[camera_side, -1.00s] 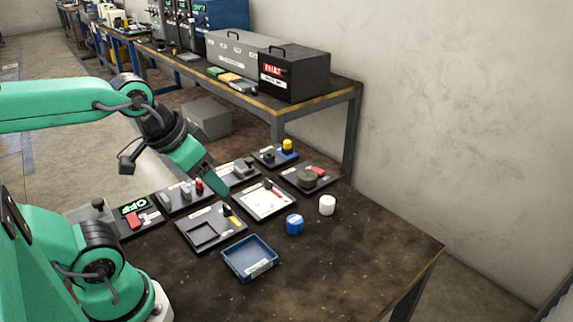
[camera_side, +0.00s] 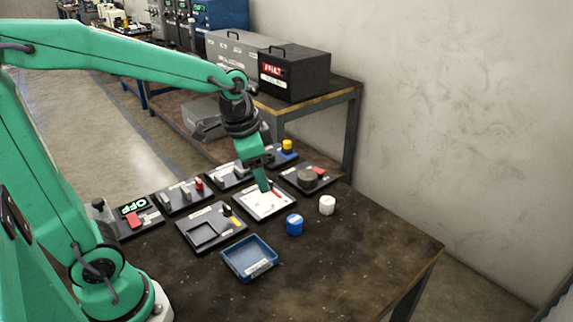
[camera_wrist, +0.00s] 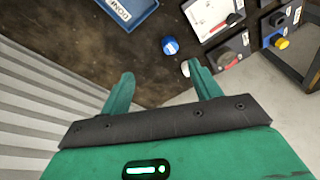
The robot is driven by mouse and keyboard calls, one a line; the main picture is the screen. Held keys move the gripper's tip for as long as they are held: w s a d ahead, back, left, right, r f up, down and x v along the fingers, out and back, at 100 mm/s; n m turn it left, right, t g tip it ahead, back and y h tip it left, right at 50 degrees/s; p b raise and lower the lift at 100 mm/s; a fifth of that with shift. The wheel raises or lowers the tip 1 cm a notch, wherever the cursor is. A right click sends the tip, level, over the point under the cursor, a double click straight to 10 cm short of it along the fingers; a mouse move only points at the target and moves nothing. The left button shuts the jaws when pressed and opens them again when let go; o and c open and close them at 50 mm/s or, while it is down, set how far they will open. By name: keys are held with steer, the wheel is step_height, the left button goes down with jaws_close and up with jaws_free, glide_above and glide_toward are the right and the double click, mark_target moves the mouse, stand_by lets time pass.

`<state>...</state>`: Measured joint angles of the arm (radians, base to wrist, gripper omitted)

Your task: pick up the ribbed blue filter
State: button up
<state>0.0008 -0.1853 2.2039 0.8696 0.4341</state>
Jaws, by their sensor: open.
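The blue filter (camera_side: 294,224) is a short, upright blue cylinder on the dark workbench, between the blue tray and a white cylinder. It also shows in the wrist view (camera_wrist: 170,46), above the gap between my fingers. Its ribs are too small to make out. My gripper (camera_side: 264,187) is in the air in front of the white panel, up and left of the filter in the side view. In the wrist view my gripper (camera_wrist: 158,84) has its two green fingers apart with nothing between them.
A white cylinder (camera_side: 327,205) stands right of the filter, partly hidden by a finger in the wrist view. The blue tray (camera_side: 263,271) lies to the left. Several panels with knobs and switches, including the white panel (camera_side: 250,211), lie behind. The bench's right side is clear.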

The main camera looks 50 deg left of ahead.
steer(key=w+f+m+g, duration=0.2)
steer(key=w+f+m, duration=0.1)
steer(key=w+f, duration=0.3)
steer(key=m, duration=0.2)
glide_above(294, 219)
steer(key=shift+g, duration=0.4)
step_height(294, 219, down, 7)
steer(key=shift+s+d+f, duration=0.1)
steer(key=shift+s+d, duration=0.05)
steer(key=shift+f, duration=0.1)
steer(key=shift+f, duration=1.2)
steer(key=shift+f, duration=0.15)
steer(key=shift+f, duration=2.45)
